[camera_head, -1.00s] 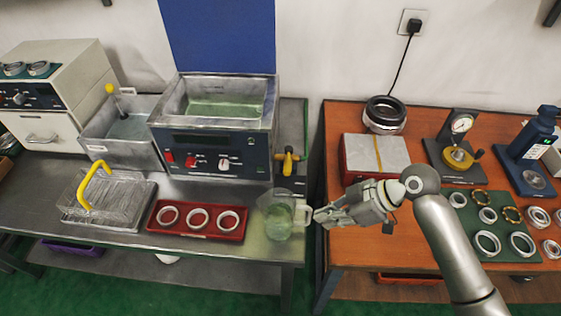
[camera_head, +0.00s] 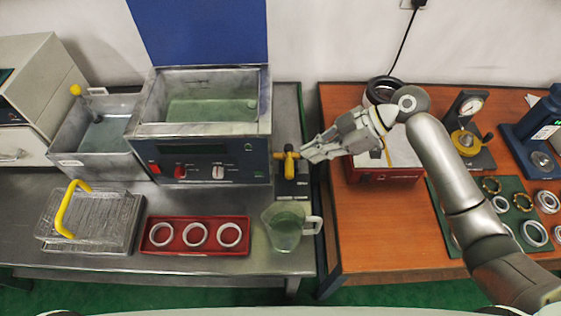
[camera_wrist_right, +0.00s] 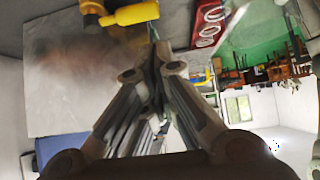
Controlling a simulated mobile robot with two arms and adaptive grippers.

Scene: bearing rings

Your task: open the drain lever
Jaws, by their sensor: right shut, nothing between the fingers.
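The drain lever (camera_head: 289,157) is a yellow handle on a valve at the right side of the ultrasonic bath (camera_head: 210,152), above the metal bench. In the right wrist view the yellow lever (camera_wrist_right: 133,14) shows at the top, just beyond the fingertips. My right gripper (camera_head: 304,156) is shut and empty, its tips close to the lever's right side; I cannot tell whether they touch it. It also shows in the right wrist view (camera_wrist_right: 154,45). A clear jug (camera_head: 284,230) with greenish liquid stands on the bench below the valve. My left gripper is not in view.
A red tray (camera_head: 171,246) with 3 rings and a wire basket with a yellow handle (camera_head: 66,215) lie on the bench. An orange table (camera_head: 380,245) stands at the right, holding a dial gauge (camera_head: 465,125) and several rings. A gap separates bench and table.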

